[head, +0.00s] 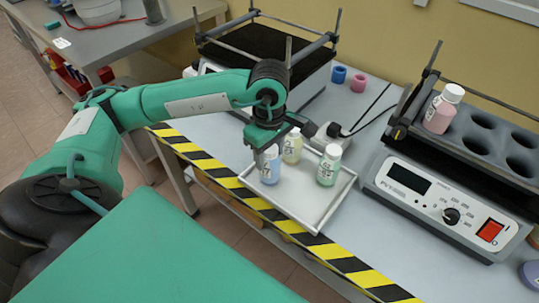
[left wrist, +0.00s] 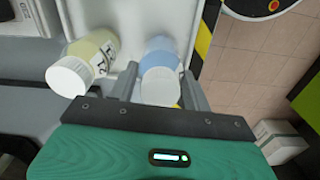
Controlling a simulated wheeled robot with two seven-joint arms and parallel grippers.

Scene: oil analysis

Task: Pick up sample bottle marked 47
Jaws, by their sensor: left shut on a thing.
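A bottle with blue contents (head: 269,168) and a white label stands in the white tray (head: 309,211) on the bench. My left gripper (head: 268,148) reaches down from above and is shut on this blue bottle. In the left wrist view the blue bottle (left wrist: 162,68) is upright between the two fingers, its white cap towards the camera. A yellow bottle (head: 293,147) and a green bottle (head: 328,166) stand close by in the tray. The yellow bottle (left wrist: 85,64) is just left of the fingers in the wrist view. I cannot read the label numbers. My right gripper is not in view.
A pink bottle (head: 441,110) sits in the shaker (head: 420,190) at the right. Another machine (head: 268,55) stands behind the tray. Blue (head: 339,74) and pink (head: 359,82) small cups are at the back. Striped tape (head: 322,246) marks the bench's front edge.

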